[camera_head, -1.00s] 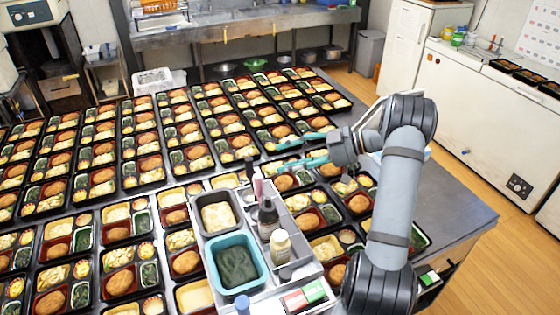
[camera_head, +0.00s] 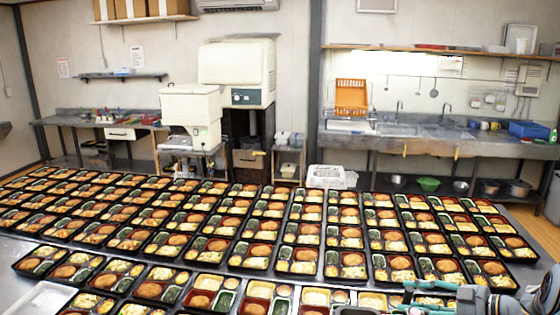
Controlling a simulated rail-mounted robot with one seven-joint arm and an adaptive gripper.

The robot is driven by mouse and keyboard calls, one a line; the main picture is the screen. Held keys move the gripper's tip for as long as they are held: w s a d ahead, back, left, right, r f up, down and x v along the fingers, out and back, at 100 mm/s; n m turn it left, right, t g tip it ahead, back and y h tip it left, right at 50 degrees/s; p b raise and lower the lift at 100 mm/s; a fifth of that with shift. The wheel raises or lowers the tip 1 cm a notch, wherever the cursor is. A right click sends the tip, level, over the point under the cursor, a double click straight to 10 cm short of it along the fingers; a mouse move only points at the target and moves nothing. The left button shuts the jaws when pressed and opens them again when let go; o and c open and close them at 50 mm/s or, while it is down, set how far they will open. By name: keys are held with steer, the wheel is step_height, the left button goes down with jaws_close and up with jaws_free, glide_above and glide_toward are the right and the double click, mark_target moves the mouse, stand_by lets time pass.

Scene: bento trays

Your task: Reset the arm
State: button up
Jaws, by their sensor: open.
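My gripper (camera_head: 408,297) shows at the bottom right corner of the head view, with its teal fingers pointing left. The fingers are apart and I see nothing held between them. It is over or near the front right rows of bento trays; its height above them is hard to tell. Part of my arm is cut off by the right and bottom edges of the picture.
Filled black bento trays (camera_head: 300,262) stand in rows across a metal table (camera_head: 22,246). A white tray (camera_head: 40,299) lies at the front left. A white basket (camera_head: 326,177) sits beyond the trays. Sinks and counters line the back wall.

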steer(key=shift+b+x, duration=0.45)
steer(key=shift+x, duration=0.35)
